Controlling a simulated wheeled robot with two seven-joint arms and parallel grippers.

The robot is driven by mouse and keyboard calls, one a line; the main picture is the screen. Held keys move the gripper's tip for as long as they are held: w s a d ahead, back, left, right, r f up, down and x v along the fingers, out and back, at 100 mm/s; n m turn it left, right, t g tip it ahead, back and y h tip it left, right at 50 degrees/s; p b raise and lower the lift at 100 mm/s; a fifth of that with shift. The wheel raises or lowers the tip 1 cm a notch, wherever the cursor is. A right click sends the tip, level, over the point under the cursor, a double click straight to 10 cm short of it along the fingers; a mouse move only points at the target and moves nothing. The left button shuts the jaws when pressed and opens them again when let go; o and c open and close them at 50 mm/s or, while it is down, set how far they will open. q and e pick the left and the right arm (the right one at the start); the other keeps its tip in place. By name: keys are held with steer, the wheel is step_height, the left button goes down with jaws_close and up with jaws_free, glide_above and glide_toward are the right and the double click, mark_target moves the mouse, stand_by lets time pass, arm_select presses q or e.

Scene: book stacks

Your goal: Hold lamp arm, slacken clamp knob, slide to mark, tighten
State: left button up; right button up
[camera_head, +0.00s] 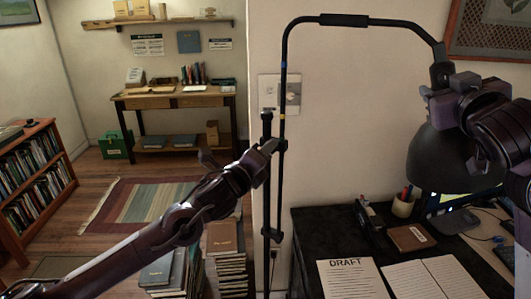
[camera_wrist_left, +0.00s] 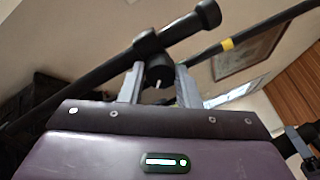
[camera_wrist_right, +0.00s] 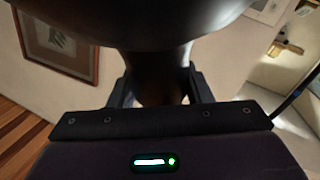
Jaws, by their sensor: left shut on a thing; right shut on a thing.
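The black lamp arm (camera_head: 283,85) rises beside an upright black post (camera_head: 266,215), bends over the top and comes down to the dark lamp shade (camera_head: 430,155). A blue band and, lower, a yellow band mark its upright part; the yellow band (camera_wrist_left: 227,44) also shows in the left wrist view. My left gripper (camera_head: 268,147) is shut on the dark clamp knob (camera_wrist_left: 158,72) at the post. My right gripper (camera_head: 437,98) is shut on the lamp's neck (camera_wrist_right: 160,85) just by the shade. The shade fills the top of the right wrist view.
A black desk (camera_head: 335,235) below holds a DRAFT sheet (camera_head: 352,280), an open book, a brown box (camera_head: 411,237), a pen cup (camera_head: 403,205) and a monitor. Book stacks (camera_head: 226,255) stand on the floor left of the post. A switch plate (camera_head: 270,92) is on the wall behind.

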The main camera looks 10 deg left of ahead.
arm_select(q)
steer(key=shift+d+f+m, duration=0.1)
steer(key=shift+f+m, duration=0.05)
steer(key=shift+m, duration=0.75)
arm_select(e)
steer(key=shift+r, duration=0.15)
arm_select(q)
steer(key=o, duration=1)
steer(key=shift+c, duration=0.2)
steer(key=v, duration=1.2)
arm_select(e)
steer(key=o, duration=1.1)
steer(key=shift+o, duration=0.2)
